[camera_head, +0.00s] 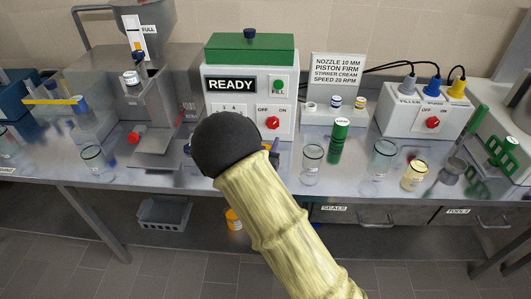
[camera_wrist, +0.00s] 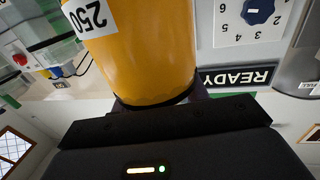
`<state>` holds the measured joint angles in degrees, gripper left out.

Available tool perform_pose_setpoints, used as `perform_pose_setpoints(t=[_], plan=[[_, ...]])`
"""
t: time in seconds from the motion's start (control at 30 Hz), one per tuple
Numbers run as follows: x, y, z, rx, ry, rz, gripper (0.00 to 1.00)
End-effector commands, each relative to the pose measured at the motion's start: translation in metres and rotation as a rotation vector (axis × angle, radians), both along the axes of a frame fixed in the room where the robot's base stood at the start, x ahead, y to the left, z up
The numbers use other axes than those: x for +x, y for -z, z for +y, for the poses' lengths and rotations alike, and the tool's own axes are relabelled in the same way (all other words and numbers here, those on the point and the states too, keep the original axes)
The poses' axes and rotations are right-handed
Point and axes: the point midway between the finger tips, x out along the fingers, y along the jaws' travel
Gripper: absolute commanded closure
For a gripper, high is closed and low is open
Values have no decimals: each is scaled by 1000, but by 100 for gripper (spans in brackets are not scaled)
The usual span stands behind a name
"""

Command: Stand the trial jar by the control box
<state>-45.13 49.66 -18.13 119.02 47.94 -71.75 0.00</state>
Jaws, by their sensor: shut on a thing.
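An orange-yellow jar (camera_wrist: 145,50) with a white label marked 250 fills the upper middle of the wrist view. My gripper (camera_wrist: 150,104) is shut on it. The grey control box (camera_head: 425,122) with a red knob, an OFF label and grey, blue and yellow plugs stands at the right back of the bench. A box with a red knob and coloured plugs also shows at the left of the wrist view (camera_wrist: 22,58). The READY machine is close beside the jar in the wrist view.
The READY machine (camera_head: 249,85) stands at the back centre. Clear glasses (camera_head: 312,165), a green cylinder (camera_head: 338,140), a cream-filled jar (camera_head: 414,176) and a metal cup (camera_head: 452,172) stand before the control box. Some bare bench shows between them.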

Motion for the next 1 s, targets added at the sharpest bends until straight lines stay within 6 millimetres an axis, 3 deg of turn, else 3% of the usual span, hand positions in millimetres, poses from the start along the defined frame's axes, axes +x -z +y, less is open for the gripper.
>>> perform_pose_setpoints(t=[0.17,0.4,0.83,0.87,0.93,1.0], plan=[[0,9,0,-3,0,2,82],[0,38,0,-3,0,1,82],[0,46,0,0,0,-1,82],[0,45,0,0,0,0,52],[0,44,0,-1,0,1,38],[0,44,0,-1,0,1,34]])
